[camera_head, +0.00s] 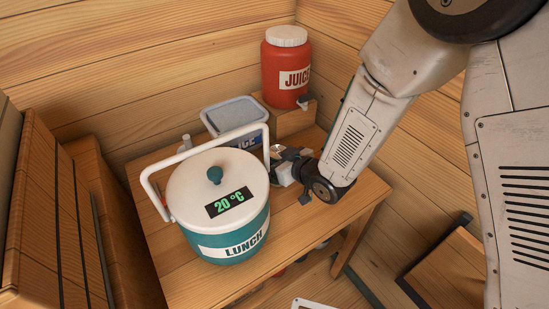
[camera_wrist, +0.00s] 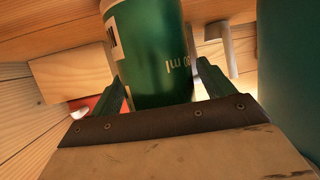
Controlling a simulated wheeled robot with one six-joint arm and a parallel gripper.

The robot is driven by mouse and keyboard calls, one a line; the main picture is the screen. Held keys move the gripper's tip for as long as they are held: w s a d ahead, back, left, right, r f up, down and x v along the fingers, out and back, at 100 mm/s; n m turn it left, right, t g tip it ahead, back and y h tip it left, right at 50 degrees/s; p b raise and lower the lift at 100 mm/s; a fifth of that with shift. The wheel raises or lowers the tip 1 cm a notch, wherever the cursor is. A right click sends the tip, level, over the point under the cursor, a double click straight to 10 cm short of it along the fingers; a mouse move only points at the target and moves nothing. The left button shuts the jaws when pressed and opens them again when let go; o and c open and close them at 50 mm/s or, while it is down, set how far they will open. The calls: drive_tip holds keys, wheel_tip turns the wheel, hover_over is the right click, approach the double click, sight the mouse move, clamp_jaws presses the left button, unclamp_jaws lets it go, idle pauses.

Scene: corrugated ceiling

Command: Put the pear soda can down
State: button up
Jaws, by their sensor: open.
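The pear soda can, a green can (camera_wrist: 150,50) with pale print, shows upright or nearly so in the wrist view. It is between the two green fingers of my gripper (camera_wrist: 162,82). The fingers stand apart, with a visible gap beside the can on the right. What the can's base rests on is out of sight. In the head view my gripper (camera_head: 283,168) is low over the wooden table (camera_head: 330,215), just right of the lunch cooler.
The teal lunch cooler (camera_head: 222,246) with a white lid and raised handle stands close left of my gripper. An ice box (camera_head: 235,113) is behind. A red juice jug (camera_head: 286,72) stands on a wooden block (camera_head: 290,121). The table's right front is clear.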

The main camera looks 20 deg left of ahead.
drive_tip(key=v, duration=1.2)
